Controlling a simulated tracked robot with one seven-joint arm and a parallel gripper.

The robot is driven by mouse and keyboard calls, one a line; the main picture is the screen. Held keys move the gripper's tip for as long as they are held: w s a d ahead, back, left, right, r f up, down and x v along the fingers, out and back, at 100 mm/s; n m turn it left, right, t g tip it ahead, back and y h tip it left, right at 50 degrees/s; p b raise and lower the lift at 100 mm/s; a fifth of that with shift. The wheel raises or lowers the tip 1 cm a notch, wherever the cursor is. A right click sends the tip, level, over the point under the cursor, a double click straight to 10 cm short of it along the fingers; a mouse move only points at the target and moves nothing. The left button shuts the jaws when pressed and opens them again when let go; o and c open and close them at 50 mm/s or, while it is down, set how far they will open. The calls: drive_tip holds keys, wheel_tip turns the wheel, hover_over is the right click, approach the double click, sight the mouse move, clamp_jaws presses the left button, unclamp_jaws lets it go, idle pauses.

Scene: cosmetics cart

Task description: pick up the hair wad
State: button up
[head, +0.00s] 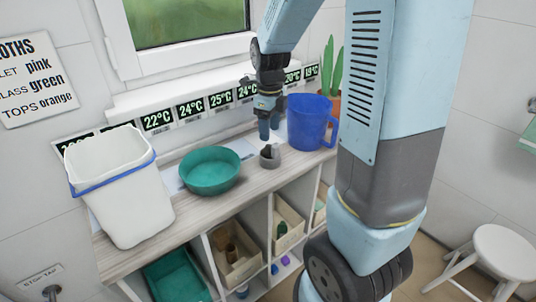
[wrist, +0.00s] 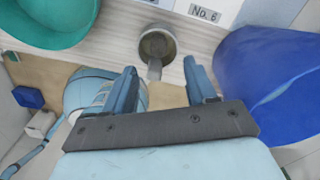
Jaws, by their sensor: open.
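A small grey cup (head: 269,161) stands on the wooden counter, between the green bowl and the blue jug. It also shows in the wrist view (wrist: 172,38), with a grey tab or handle toward my gripper. A brownish mass inside it (wrist: 156,45) may be the hair wad; I cannot tell for sure. My gripper (head: 269,130) points down just above and behind the cup. In the wrist view my gripper (wrist: 161,72) is open, with nothing between its fingers. The cup lies just beyond the fingertips there.
The green bowl (head: 210,171) is left of the cup and the blue jug (head: 308,123) is close on the right. A white bin (head: 113,185) stands at the counter's left end. A cactus (head: 332,75) and a row of temperature cards line the wall.

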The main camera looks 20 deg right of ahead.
sight(268, 144)
drive_tip(key=shift+w+a+f, duration=0.1)
drive_tip(key=shift+a+f, duration=0.05)
drive_tip(key=shift+f, duration=2.7)
clamp_jaws()
